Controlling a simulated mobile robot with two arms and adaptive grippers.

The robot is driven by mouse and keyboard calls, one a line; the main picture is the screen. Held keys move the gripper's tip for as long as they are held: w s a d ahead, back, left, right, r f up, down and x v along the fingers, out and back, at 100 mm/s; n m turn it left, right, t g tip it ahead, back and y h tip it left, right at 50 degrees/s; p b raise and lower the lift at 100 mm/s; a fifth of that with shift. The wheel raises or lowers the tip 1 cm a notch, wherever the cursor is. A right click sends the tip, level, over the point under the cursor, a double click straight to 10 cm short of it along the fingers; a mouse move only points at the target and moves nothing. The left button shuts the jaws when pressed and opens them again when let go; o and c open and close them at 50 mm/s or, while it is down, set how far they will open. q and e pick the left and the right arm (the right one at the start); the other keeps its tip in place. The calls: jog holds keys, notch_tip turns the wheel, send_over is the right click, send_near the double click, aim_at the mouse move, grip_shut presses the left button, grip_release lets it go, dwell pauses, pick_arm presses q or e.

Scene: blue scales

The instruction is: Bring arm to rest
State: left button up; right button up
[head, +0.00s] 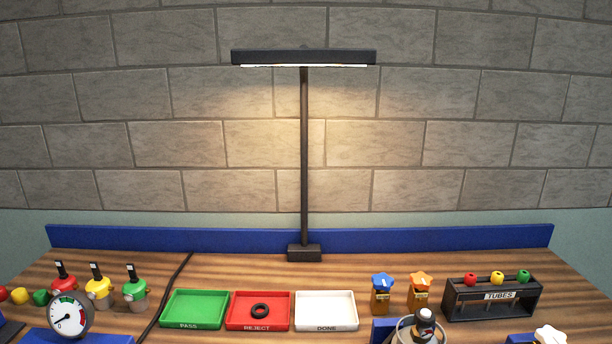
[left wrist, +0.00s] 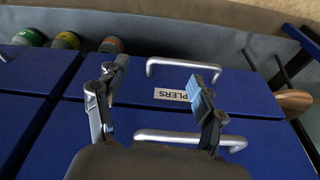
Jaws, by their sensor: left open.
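My left gripper (left wrist: 158,112) shows in the left wrist view with its two fingers spread apart and nothing between them. Behind the fingers are blue drawer fronts with metal handles (left wrist: 185,67) and a white label (left wrist: 176,95) that reads partly "PLERS". I cannot tell whether the fingers touch the lower handle (left wrist: 190,138). Neither arm shows in the head view, and my right gripper is in no view.
On the wooden bench stand a green PASS tray (head: 193,309), a red REJECT tray (head: 240,311) with a black ring (head: 260,310), a white DONE tray (head: 326,312), a dial gauge (head: 68,317) and a TUBES rack (head: 492,310). A lamp post (head: 304,160) rises at the back.

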pick_arm(q)
jog(key=s+f+g+b, duration=0.1)
jog(key=s+f+b, duration=0.15)
jog(key=f, duration=0.75)
jog(key=s+f+b, duration=0.1)
jog(key=s+f, duration=0.3)
jog(key=f, duration=0.7)
jog(key=s+a+f+b, duration=0.3)
jog(key=s+f, duration=1)
jog(key=shift+a+g, duration=0.15)
jog(key=shift+g, duration=0.25)
